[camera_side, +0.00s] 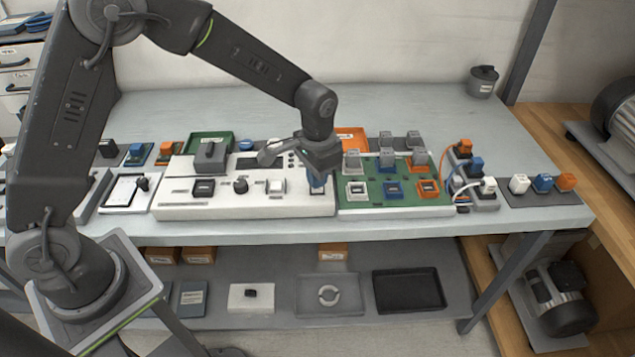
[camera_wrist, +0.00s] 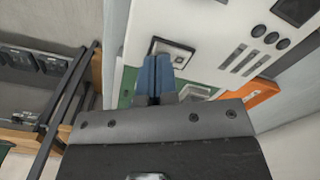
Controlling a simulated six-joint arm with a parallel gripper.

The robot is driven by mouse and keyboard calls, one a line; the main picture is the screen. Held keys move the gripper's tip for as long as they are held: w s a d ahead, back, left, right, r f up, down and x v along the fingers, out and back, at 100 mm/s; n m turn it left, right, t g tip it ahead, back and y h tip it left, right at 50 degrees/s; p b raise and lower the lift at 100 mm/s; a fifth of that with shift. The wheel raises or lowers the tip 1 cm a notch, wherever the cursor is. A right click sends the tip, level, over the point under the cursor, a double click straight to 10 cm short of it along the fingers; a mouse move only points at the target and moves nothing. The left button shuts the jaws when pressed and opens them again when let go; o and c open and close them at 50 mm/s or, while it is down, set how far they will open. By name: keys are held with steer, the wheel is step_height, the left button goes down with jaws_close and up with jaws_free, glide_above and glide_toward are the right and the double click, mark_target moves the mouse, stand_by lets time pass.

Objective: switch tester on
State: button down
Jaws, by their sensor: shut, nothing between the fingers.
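The tester looks to be the wide white panel (camera_side: 250,209) in the middle of the bench, with a dark knob (camera_side: 240,184) and square sockets on it. In the wrist view the white panel (camera_wrist: 205,28) fills the upper right. A square framed rocker, likely the switch (camera_wrist: 181,58), sits near its edge. My gripper (camera_side: 318,187) is over the right end of the panel and hides that spot in the side view. In the wrist view its blue fingertips (camera_wrist: 157,62) are together and empty, at the framed switch and partly covering it. I cannot tell whether they touch it, or the switch's position.
A green board (camera_side: 378,205) with coloured sockets and plugs adjoins the panel's right side. A grey block (camera_side: 211,155) stands on the panel's left part. Green (camera_side: 206,139) and orange (camera_side: 352,136) trays lie behind. The bench's back right is mostly clear, with a grey pot (camera_side: 482,82).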

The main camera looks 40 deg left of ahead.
steer(key=shift+f, duration=0.6)
stand_by(0.3)
steer(key=shift+r, duration=3.55)
steer(key=shift+r, duration=0.1)
steer(key=s+a+r+n+t, duration=0.1)
steer(key=s+a+r+t, duration=0.25)
steer(key=s+r, duration=0.75)
steer(key=s+a+r+n+t, duration=0.1)
steer(key=s+a+n+t, duration=0.1)
steer(key=s, duration=1)
steer(key=shift+a+r, duration=0.15)
steer(key=shift+a, duration=0.65)
